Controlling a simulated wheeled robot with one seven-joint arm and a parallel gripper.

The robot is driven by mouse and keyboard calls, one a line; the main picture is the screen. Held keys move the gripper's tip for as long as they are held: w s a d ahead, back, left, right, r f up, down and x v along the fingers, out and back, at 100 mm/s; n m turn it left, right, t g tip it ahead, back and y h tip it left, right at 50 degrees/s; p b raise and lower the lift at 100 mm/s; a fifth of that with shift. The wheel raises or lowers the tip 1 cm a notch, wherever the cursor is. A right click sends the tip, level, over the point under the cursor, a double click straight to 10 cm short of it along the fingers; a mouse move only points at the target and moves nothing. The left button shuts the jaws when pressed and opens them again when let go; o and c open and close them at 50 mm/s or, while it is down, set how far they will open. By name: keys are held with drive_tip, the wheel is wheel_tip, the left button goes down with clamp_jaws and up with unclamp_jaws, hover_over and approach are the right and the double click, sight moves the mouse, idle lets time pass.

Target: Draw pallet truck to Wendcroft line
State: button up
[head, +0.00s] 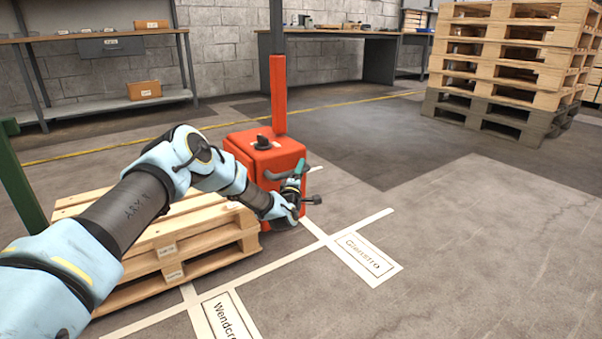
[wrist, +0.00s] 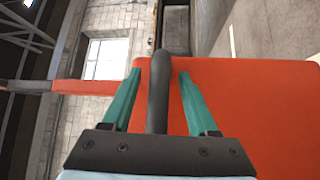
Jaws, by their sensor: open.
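The orange-red pallet truck (head: 265,158) stands past the middle of the head view, with a tall mast rising from it. Its body also fills much of the wrist view (wrist: 250,100). My gripper (head: 299,170) is at the front of the truck. In the wrist view its two teal fingers (wrist: 160,72) are apart, one on each side of a dark handle bar (wrist: 159,100). Contact with the bar cannot be told. A floor label reading "Wendcro…" (head: 226,318) is cut off at the bottom edge; another label reads "Glenstro" (head: 366,254).
Low wooden pallets (head: 205,238) stand beside the truck, partly behind my arm. A tall pallet stack (head: 510,60) stands at the back right. A workbench (head: 385,36) and shelves (head: 90,38) line the wall. The floor (head: 470,250) on the right is clear.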

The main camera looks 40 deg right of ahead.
drive_tip(key=p+v, duration=0.4)
drive_tip(key=v, duration=0.6)
drive_tip(key=shift+s+a+p, duration=0.3)
drive_tip(key=shift+p, duration=0.1)
drive_tip(key=shift+f, duration=0.1)
